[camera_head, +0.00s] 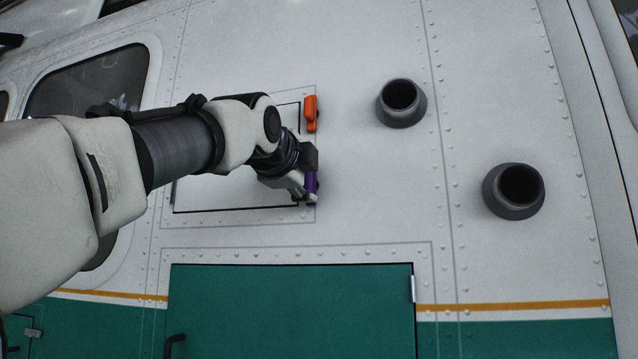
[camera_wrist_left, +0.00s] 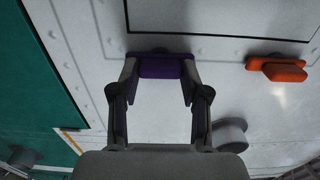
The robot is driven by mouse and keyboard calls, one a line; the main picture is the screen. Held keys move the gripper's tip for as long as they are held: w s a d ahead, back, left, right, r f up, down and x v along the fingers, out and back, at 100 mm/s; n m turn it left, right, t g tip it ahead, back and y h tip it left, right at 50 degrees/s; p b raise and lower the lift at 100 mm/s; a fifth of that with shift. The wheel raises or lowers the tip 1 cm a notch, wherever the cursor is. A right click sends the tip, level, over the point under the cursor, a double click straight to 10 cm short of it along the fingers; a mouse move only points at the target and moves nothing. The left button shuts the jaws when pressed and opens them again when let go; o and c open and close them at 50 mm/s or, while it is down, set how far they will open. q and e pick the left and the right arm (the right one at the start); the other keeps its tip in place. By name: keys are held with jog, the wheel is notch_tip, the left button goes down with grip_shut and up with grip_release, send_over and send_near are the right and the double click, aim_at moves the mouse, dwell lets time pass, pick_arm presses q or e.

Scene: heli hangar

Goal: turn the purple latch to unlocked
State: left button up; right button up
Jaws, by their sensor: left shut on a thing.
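The purple latch (camera_head: 311,183) sits at the right edge of a white panel (camera_head: 235,190) outlined in black on the helicopter's side. In the head view it stands roughly upright, partly hidden by my left gripper (camera_head: 309,188). In the left wrist view the purple latch (camera_wrist_left: 163,67) lies between the two fingertips of my left gripper (camera_wrist_left: 161,74), which is shut on it. An orange latch (camera_head: 311,113) is above it on the same panel edge, also upright; it also shows in the left wrist view (camera_wrist_left: 277,68). My right gripper is in neither view.
Two dark round pipe stubs (camera_head: 401,103) (camera_head: 514,191) stick out of the hull to the right. A green door (camera_head: 290,310) with a dark handle lies below the panel. A window (camera_head: 90,85) is at upper left. The hull between latches and stubs is clear.

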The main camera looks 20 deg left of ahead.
pick_arm(q)
jog(key=shift+s+r, duration=0.15)
jog(key=shift+r, duration=0.15)
jog(key=o, duration=1.1)
jog(key=shift+o, duration=0.2)
jog(key=shift+w+a+f, duration=0.15)
jog(key=shift+w+f, duration=0.1)
jog(key=shift+w, duration=0.15)
jog(key=shift+s, duration=0.1)
